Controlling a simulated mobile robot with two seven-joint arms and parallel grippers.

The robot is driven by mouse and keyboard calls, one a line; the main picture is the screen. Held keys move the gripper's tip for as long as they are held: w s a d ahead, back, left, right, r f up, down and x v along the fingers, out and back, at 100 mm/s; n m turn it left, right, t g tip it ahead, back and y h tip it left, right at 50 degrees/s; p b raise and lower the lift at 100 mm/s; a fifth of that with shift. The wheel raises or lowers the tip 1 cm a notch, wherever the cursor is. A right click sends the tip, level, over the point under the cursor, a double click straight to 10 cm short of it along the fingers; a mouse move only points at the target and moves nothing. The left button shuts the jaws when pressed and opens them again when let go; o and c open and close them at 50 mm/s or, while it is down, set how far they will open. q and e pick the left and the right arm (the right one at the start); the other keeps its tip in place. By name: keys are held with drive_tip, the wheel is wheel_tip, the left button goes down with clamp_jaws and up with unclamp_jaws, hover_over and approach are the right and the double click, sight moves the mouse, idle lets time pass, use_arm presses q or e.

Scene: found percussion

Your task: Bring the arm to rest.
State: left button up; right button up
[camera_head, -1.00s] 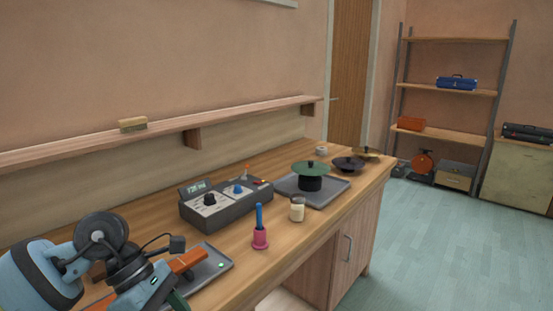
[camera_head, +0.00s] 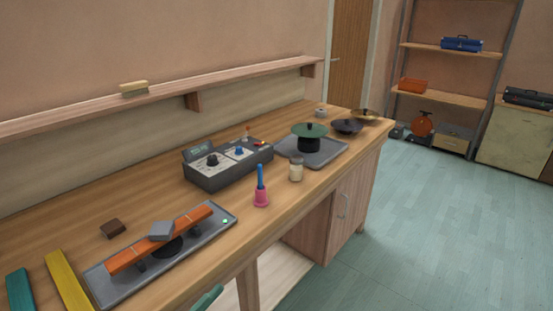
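Neither of my grippers nor either arm shows clearly in the head view. An orange bar (camera_head: 128,257) lies across supports on a grey tray (camera_head: 112,295) at the left front of the bench. A grey block (camera_head: 161,231) rests on the bar, and a dark round part (camera_head: 168,247) sits beneath it. A green light (camera_head: 225,221) shows at the tray's right end. A small rounded green thing (camera_head: 208,299) shows at the bottom edge; I cannot tell what it is.
The floor at right is clear.

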use_arm(q)
drive_tip(key=s+a+f+n+g+y, duration=0.1)
drive_tip(key=s+a+f+n+y, duration=0.35)
drive_tip(key=f+n, duration=0.3)
drive_tip(key=s+a+f+n+y, duration=0.35)
drive_tip(key=f+n+y, duration=0.25)
drive_tip(key=f, duration=0.2)
drive_tip(key=s+a+f+n+g+y, duration=0.1)
drive_tip(key=s+f+n+g, duration=0.1)
drive_tip(key=s, duration=0.5)
drive_tip(key=s+a+f+n+g+y+p, duration=0.1)
drive_tip(key=s+a+f+n+g, duration=0.1)
drive_tip(key=s+f, duration=0.5)
drive_tip(key=shift+s+f+n+g, duration=0.25)
drive_tip(key=shift+s+n+g, duration=0.15)
drive_tip(key=shift+g, duration=0.5)
use_arm(e)
drive_tip(key=shift+w+r+t, duration=0.3)
drive_tip(key=shift+w+r, duration=0.5)
drive_tip(key=shift+r, duration=0.25)
use_arm(q)
drive_tip(key=shift+y, duration=0.25)
